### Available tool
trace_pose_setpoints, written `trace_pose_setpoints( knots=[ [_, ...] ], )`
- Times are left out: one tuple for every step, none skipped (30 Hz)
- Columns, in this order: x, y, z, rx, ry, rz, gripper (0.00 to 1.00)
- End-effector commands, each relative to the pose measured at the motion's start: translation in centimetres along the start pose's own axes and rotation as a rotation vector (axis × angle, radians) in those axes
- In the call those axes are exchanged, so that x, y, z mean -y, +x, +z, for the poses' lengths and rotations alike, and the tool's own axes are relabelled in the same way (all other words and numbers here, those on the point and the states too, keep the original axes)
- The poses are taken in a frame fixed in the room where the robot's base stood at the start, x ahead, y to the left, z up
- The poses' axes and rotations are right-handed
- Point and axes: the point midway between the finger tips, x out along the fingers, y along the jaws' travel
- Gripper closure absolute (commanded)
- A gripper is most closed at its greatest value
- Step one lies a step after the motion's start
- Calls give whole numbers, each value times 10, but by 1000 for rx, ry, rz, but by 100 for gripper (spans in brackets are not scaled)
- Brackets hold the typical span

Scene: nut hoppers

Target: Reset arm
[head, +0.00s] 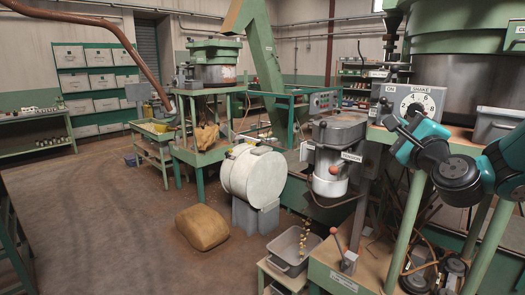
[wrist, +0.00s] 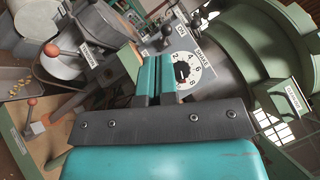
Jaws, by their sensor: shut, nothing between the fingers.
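My teal and black arm comes in from the right in the head view. My gripper (head: 394,122) is by the white numbered dial labelled SHAKE (head: 425,101), and its fingertips are small and dark there. In the wrist view the teal fingers of my gripper (wrist: 166,77) are together with nothing between them. The dial (wrist: 189,58) shows just beyond them, with its black knob in the middle. I cannot tell whether the fingertips touch the panel.
A hopper machine with a red-knobbed lever (head: 333,170) stands left of my gripper. Another red-knobbed lever (head: 334,231) rises from the bench. The floor at left is open around a brown sack (head: 202,228).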

Motion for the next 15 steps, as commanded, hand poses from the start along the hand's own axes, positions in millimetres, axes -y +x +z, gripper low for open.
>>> trace_pose_setpoints(
  knots=[
    [-10,-4,28,79,-68,73,100],
    [-19,-7,46,135,-124,128,100],
    [-31,-16,70,220,-208,206,100],
    [-41,-24,89,289,-276,265,100],
    [-52,-35,106,362,-348,325,100],
    [-64,-51,127,460,-445,398,100],
    [-74,-65,141,536,-516,452,100],
    [-83,-80,153,613,-587,502,100],
    [-93,-101,166,716,-682,564,100],
    [-100,-118,175,796,-751,611,100],
    [-106,-136,181,876,-821,653,100],
    [-112,-160,188,985,-910,705,100],
    [-116,-179,191,1068,-973,744,100],
    [-119,-197,193,1149,-1035,777,100],
    [-122,-220,193,1255,-1110,821,100]
  ],
)
